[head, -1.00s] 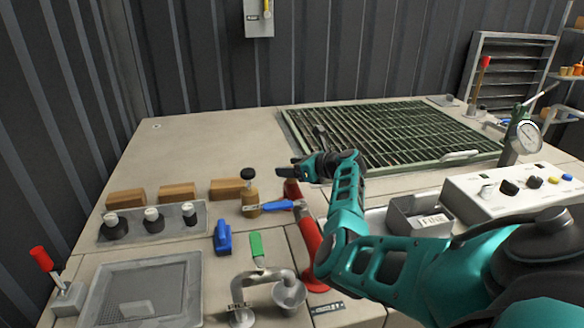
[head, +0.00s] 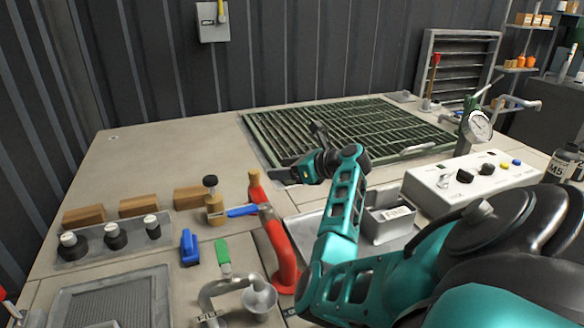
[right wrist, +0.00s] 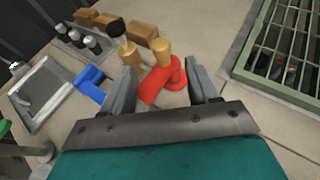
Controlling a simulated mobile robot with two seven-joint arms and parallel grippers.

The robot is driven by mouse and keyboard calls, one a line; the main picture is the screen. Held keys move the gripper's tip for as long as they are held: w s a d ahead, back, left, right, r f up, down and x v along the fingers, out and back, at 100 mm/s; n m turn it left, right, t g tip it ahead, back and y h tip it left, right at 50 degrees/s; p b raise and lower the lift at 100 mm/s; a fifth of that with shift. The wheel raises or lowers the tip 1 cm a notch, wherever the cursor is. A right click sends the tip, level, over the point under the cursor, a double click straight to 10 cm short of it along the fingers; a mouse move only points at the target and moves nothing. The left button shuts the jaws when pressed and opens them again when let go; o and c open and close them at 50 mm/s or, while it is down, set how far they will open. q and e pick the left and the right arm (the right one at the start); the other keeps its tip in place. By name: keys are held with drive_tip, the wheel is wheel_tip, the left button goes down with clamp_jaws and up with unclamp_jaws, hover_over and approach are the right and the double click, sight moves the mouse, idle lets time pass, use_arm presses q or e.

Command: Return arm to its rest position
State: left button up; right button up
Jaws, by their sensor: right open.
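My right arm (head: 343,215) is teal and black and reaches over the bench from the lower right in the head view. Its gripper (head: 284,174) points left, above the bench near the front left corner of the green grate. In the right wrist view the gripper (right wrist: 165,88) is open, with its two grey fingers apart. A red pipe with a brass end (right wrist: 163,74) shows beyond and between the fingers; I see no grip on it. The red pipe (head: 277,238) also shows in the head view, standing on the bench. My left gripper is not in view.
A green grate (head: 350,130) fills the back of the bench. A blue-handled brass valve (head: 214,205) stands beside the red pipe. A white control box (head: 470,180), a grey bin (head: 390,226) and a gauge (head: 478,127) are at the right. The back left bench top is clear.

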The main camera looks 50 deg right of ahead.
drive_tip(key=shift+v, duration=1.1)
